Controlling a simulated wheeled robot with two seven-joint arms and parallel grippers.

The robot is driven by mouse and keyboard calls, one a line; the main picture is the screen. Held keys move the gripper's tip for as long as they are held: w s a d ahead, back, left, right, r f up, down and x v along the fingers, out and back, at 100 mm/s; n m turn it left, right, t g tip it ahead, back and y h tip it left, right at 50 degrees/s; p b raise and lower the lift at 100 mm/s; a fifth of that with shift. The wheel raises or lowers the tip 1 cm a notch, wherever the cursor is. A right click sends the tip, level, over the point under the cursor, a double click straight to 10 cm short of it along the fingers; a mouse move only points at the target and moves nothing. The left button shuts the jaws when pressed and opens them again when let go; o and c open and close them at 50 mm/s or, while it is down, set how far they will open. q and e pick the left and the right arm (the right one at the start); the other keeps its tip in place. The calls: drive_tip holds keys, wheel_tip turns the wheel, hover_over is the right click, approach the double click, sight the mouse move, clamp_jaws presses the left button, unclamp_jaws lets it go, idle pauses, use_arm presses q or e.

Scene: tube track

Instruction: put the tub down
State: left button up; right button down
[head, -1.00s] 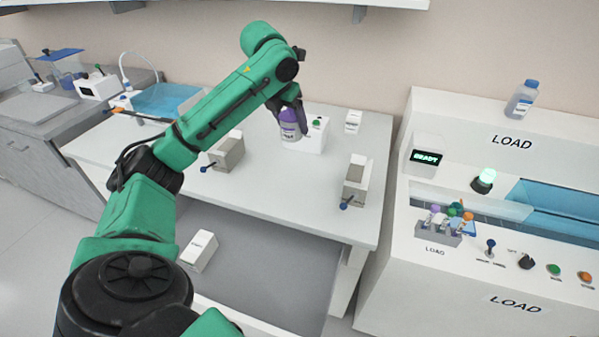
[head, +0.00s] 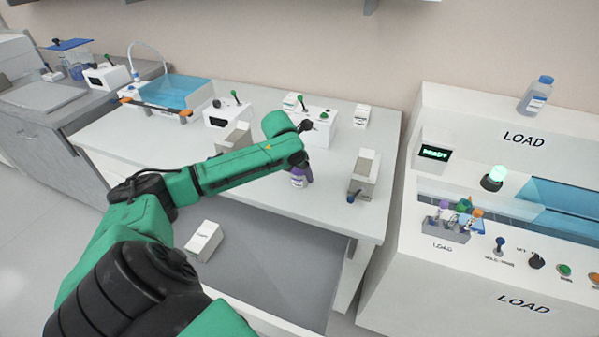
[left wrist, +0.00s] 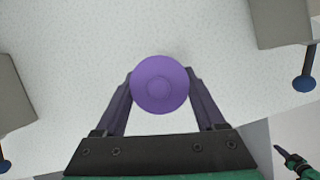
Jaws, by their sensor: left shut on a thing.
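The tub (head: 298,180) is a small white labelled container with a purple lid. My left gripper (head: 301,168) is shut on it, over the white table near its front edge. In the left wrist view the round purple lid of the tub (left wrist: 160,84) sits between the two fingers of my left gripper (left wrist: 160,100). The tub looks upright. I cannot tell whether its base touches the tabletop. My right gripper is not in view in the head picture.
Grey-white blocks with blue-knobbed levers stand at the right (head: 364,172) and left (head: 233,137) of the tub. White boxes with green controls (head: 318,125) stand behind it. The table (head: 330,205) is bare around the tub. A LOAD machine (head: 455,262) stands at the right.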

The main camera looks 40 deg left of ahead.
use_arm(q)
drive_tip(key=o, duration=1.3)
drive_tip(key=shift+o, duration=0.2)
drive_tip(key=v, duration=1.2)
drive_tip(key=shift+r, duration=0.1)
drive_tip(key=shift+d, duration=0.15)
